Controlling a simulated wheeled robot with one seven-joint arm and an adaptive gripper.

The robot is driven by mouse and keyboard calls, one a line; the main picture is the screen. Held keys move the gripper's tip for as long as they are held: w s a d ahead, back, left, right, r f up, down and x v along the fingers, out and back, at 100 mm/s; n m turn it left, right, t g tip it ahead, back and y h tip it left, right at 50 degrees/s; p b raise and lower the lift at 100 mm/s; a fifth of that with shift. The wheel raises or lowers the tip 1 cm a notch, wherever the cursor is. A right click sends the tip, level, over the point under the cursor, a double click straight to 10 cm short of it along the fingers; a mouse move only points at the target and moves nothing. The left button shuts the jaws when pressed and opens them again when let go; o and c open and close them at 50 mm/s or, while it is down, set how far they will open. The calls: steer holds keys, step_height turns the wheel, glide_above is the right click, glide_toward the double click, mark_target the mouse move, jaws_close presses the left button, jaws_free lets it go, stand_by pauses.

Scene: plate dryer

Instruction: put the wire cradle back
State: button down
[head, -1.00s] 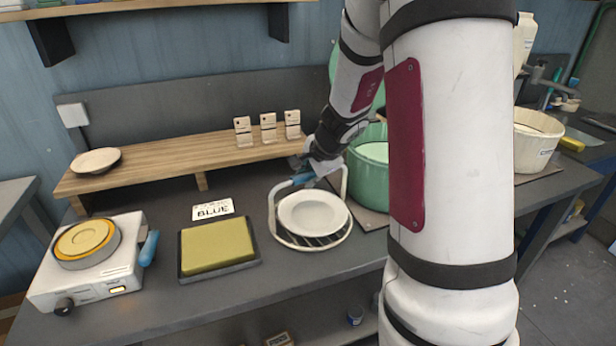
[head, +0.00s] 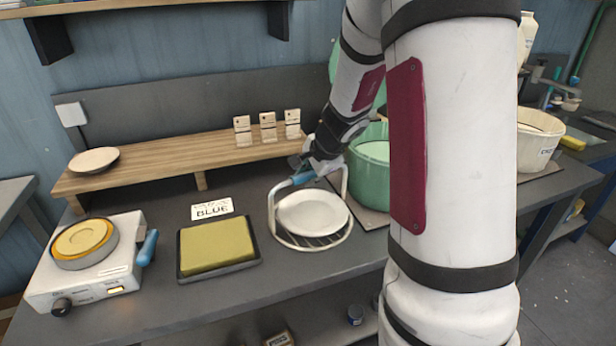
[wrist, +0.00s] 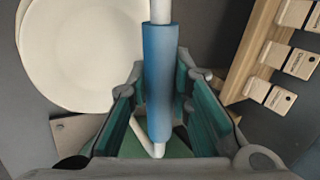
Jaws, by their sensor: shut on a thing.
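The wire cradle (head: 346,181) is a white wire frame with a round base and a blue sleeve on its handle (wrist: 161,70). It stands at the middle of the dark bench, and I cannot tell whether its base touches the bench. A white plate (head: 313,212) lies in it, and the plate also shows at the upper left of the wrist view (wrist: 75,45). My gripper (head: 310,172) is shut on the blue handle at the cradle's back. In the wrist view my gripper's fingers (wrist: 160,100) sit either side of the sleeve. My arm hides part of the bench to the right.
A green pot (head: 368,180) stands close to the cradle's right. A hotplate (head: 90,282) is farther left. A wooden shelf (head: 190,164) with tags runs behind.

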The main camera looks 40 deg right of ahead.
steer(key=c, duration=1.4)
jaws_free()
steer(key=shift+o, duration=0.2)
steer(key=shift+s+f, duration=0.1)
steer(key=shift+f, duration=0.05)
steer(key=v, duration=1.2)
